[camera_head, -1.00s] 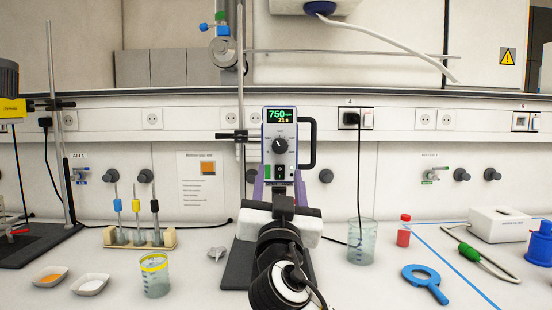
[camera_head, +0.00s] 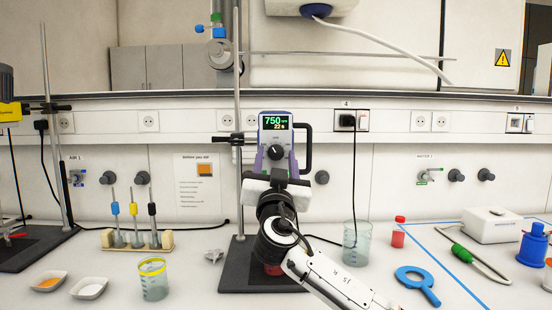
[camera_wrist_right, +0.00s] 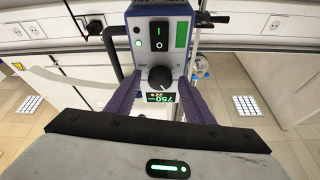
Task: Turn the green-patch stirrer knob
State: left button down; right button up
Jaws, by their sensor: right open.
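The stirrer (camera_head: 274,122) is a purple-edged box with a lit display reading 750, held on an upright rod. Its black knob (camera_head: 276,152) is below the display. In the right wrist view the knob (camera_wrist_right: 160,77) appears upside down, with the green patch (camera_wrist_right: 182,33) and a black power switch (camera_wrist_right: 159,36) beyond it. My right gripper (camera_head: 276,158) is open in front of the panel, with a purple finger on each side of the knob. Contact with the knob cannot be told. The gripper hides the lower panel in the head view. My left gripper is not in view.
The stand's black base (camera_head: 235,270) is below my right arm. A beaker (camera_head: 357,235) and red-capped bottle (camera_head: 398,232) stand to the right, near a blue ring tool (camera_head: 420,282). A rack (camera_head: 120,240) and yellow-rimmed beaker (camera_head: 153,279) stand left. A black handle (camera_head: 308,148) flanks the stirrer.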

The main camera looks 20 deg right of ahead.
jog(key=c, duration=1)
jog(key=shift+c, duration=0.2)
